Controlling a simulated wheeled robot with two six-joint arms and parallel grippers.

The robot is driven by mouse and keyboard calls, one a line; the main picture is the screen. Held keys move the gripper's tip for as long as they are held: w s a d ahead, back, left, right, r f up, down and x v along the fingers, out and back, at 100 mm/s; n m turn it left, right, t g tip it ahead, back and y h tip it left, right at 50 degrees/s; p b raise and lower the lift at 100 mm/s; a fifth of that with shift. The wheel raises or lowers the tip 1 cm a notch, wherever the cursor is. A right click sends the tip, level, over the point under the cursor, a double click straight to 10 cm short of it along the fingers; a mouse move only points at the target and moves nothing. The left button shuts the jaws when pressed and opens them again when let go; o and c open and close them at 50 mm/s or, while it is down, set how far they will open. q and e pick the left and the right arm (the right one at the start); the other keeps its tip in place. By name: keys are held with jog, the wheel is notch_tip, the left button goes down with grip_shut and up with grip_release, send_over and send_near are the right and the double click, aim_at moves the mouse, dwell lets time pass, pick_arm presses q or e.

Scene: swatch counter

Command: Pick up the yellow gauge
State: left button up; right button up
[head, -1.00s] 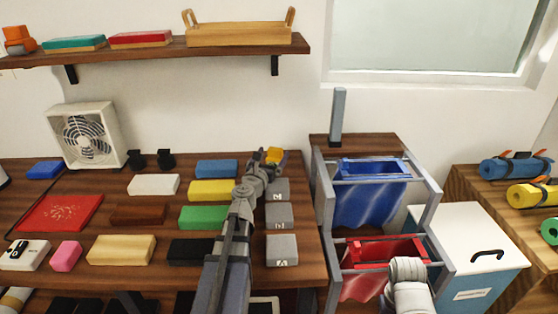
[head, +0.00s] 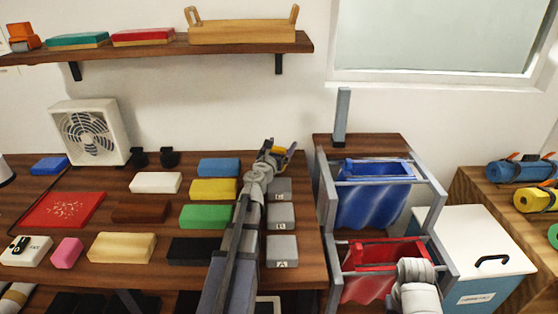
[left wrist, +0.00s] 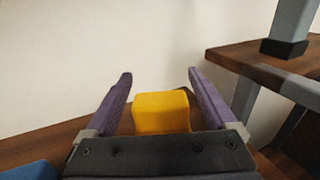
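The yellow gauge (head: 279,150), a small rounded yellow block, is at the back right of the wooden counter, partly hidden by my left gripper (head: 281,147). In the left wrist view the gauge (left wrist: 162,112) lies between the two purple fingers of my left gripper (left wrist: 162,82). The fingers are spread, with a visible gap on each side of it. The gauge's lower part is hidden by the gripper's dark palm. My right gripper is out of view; only part of my right arm shows at the lower right.
Grey labelled blocks (head: 281,218) stand on the counter right of my left arm. A yellow swatch block (head: 213,189) and a green one (head: 205,216) lie left of it. A grey-framed rack with a blue bin (head: 372,195) and a red bin (head: 385,254) stands right of the counter.

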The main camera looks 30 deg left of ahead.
pick_arm(q)
grip_shut()
dwell(0.5)
notch_tip(320, 180, up, 10)
jog(key=p, duration=1)
jog(key=shift+r+h, duration=0.2)
jog(key=shift+h, duration=0.1)
